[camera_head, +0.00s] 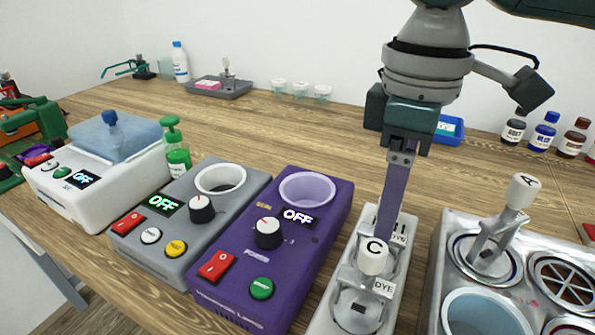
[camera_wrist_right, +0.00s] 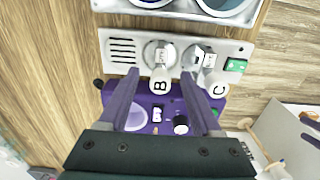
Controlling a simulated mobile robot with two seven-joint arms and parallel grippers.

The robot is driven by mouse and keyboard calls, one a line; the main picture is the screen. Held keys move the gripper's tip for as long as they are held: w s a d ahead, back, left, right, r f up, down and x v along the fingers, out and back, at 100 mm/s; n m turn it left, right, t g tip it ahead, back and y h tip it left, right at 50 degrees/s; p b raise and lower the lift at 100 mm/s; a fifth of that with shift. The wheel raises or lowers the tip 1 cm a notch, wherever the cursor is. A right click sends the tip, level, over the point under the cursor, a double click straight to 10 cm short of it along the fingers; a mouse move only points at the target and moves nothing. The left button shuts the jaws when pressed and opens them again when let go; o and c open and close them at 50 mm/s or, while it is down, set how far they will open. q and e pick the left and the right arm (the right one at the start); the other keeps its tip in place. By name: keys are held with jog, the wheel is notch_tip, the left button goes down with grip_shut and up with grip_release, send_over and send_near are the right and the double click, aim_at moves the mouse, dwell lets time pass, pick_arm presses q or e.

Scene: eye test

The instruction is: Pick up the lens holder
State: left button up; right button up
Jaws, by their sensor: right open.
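White-capped lens holders with letters stand on a narrow light grey rack (camera_head: 323,318). The holder marked C (camera_head: 374,258) is at the near end in the head view and also shows in the right wrist view (camera_wrist_right: 218,88). The holder marked B (camera_wrist_right: 159,82) is beside it in the right wrist view; in the head view my gripper hides it. A holder marked A (camera_head: 522,190) stands in the grey metal unit on the right. My right gripper (camera_wrist_right: 160,78) is open, pointing down over the rack, with its fingers on either side of B. Contact cannot be told.
A purple device (camera_head: 328,222) stands close left of the rack, then a grey device (camera_head: 250,188) and a white one (camera_head: 150,165). The grey metal unit (camera_head: 436,290) is close on the right. Bottles (camera_head: 543,130) stand at the back right. The wooden table behind the devices is mostly clear.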

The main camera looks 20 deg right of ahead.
aim_at(399, 240)
notch_tip(399, 240, down, 4)
jog(key=shift+a+f, duration=0.1)
grip_shut()
dwell(0.5)
